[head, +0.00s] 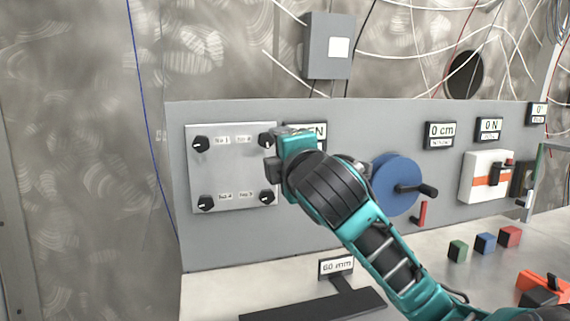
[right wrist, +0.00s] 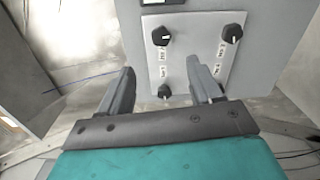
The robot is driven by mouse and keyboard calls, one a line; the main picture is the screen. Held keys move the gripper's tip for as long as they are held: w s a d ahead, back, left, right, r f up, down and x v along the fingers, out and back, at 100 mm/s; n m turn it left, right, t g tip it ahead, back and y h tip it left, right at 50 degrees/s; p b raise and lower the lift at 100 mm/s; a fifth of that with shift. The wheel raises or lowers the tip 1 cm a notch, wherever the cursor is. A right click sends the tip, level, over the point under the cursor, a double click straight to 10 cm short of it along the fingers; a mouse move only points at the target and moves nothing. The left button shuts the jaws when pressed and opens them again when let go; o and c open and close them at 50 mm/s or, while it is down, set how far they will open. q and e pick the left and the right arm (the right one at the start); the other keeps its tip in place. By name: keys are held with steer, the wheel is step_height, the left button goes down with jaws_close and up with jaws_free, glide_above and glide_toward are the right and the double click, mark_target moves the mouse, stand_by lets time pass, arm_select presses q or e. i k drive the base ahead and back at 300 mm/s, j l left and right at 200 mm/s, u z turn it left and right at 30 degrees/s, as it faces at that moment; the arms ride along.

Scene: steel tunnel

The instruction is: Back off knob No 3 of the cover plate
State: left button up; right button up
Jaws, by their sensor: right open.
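The grey cover plate (head: 235,170) is on the panel at the left, with a black knob near each corner. Knob No 3 (head: 267,197) is at its lower right in the head view, below my right gripper (head: 272,170). Another knob (head: 266,140) is above it, partly beside the teal gripper body. The right finger may hide the fourth knob. My left gripper is out of view.
A blue wheel with a crank (head: 393,185) and a red lever (head: 422,213) are right of my arm. Small cubes (head: 485,242) and an orange-black object (head: 545,290) lie on the bench. A dark bar with a display (head: 335,268) stands below the plate.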

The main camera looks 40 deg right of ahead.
mark_target(266, 196)
steer(key=k+l, duration=0.2)
steer(key=k, duration=0.3)
steer(key=k+l, duration=0.25)
steer(key=k, duration=0.2)
steer(key=k+l, duration=0.2)
steer(key=k, duration=0.3)
